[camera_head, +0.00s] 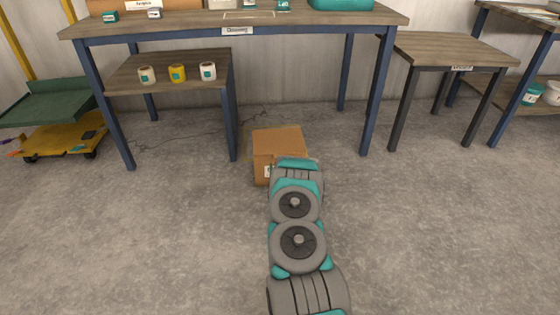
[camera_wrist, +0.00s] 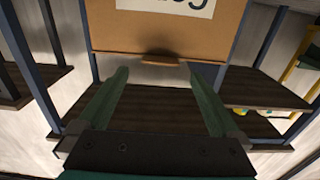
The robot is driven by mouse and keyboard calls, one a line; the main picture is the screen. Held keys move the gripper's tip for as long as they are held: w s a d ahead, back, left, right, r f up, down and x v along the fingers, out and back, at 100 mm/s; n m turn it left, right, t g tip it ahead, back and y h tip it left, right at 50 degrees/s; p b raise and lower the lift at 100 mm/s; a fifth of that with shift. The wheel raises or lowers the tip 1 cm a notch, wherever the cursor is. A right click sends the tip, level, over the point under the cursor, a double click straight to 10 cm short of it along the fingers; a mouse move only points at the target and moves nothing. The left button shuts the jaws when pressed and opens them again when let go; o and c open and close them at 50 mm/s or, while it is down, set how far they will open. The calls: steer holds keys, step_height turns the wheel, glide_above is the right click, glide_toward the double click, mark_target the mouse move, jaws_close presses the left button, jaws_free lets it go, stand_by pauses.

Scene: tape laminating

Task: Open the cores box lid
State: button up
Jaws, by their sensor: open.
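The cores box is a brown cardboard box (camera_head: 277,139) on the floor below the workbench, its top closed in the head view. I cannot tell whether a fingertip touches the box. In the head view my arm hides the gripper and part of the box.
The workbench (camera_head: 190,25) stands over and behind the box. A lower shelf (camera_head: 180,90) at left holds three small rolls or cups. A green-and-yellow cart (camera_head: 60,110) is at far left and a side table (camera_head: 450,48) at right. The floor around the box is mostly clear.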

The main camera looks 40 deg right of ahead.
steer(key=shift+x, duration=2.9)
steer(key=shift+a+f, duration=0.1)
steer(key=shift+c, duration=0.4)
jaws_close()
